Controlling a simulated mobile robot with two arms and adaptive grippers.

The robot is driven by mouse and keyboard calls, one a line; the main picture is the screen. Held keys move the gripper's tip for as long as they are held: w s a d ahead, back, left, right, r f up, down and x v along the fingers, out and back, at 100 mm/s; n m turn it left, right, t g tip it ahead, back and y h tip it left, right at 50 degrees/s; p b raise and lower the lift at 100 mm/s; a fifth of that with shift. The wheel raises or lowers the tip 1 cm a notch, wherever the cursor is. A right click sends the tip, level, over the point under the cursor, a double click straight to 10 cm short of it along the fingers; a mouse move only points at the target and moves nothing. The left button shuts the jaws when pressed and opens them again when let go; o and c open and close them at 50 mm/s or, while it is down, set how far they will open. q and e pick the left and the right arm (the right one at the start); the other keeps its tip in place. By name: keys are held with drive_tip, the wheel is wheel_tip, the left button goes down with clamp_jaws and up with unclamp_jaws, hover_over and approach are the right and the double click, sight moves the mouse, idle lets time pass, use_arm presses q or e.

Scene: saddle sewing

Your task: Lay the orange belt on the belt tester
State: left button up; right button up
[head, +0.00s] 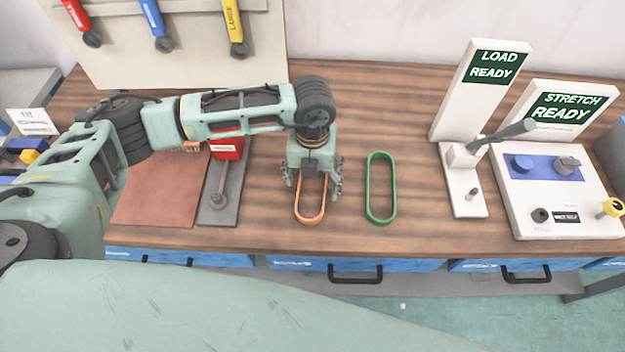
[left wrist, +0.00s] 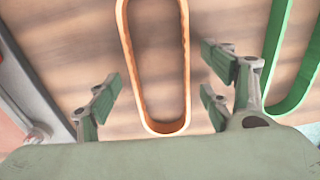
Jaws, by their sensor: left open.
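The orange belt (head: 309,222) is a long loop lying on the wooden bench, partly hidden under my left gripper in the head view. My left gripper (head: 312,190) is open and points down over the belt. In the left wrist view the orange belt (left wrist: 186,70) lies between the spread fingers (left wrist: 165,97), with a gap on both sides. At the right stand a white device with a "STRETCH READY" screen (head: 565,108) and one with a "LOAD READY" screen (head: 494,67); which one is the belt tester I cannot tell. My right gripper is not in view.
A green belt (head: 370,190) lies just right of the orange one. A red block on a grey plate (head: 222,205) and a brown mat (head: 155,195) are at the left. Coloured tools hang on a board (head: 190,55) behind. Bench between green belt and devices is clear.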

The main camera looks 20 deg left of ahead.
use_arm(q)
drive_tip(key=c, duration=1.2)
drive_tip(key=shift+c, duration=0.2)
drive_tip(key=shift+r, duration=0.1)
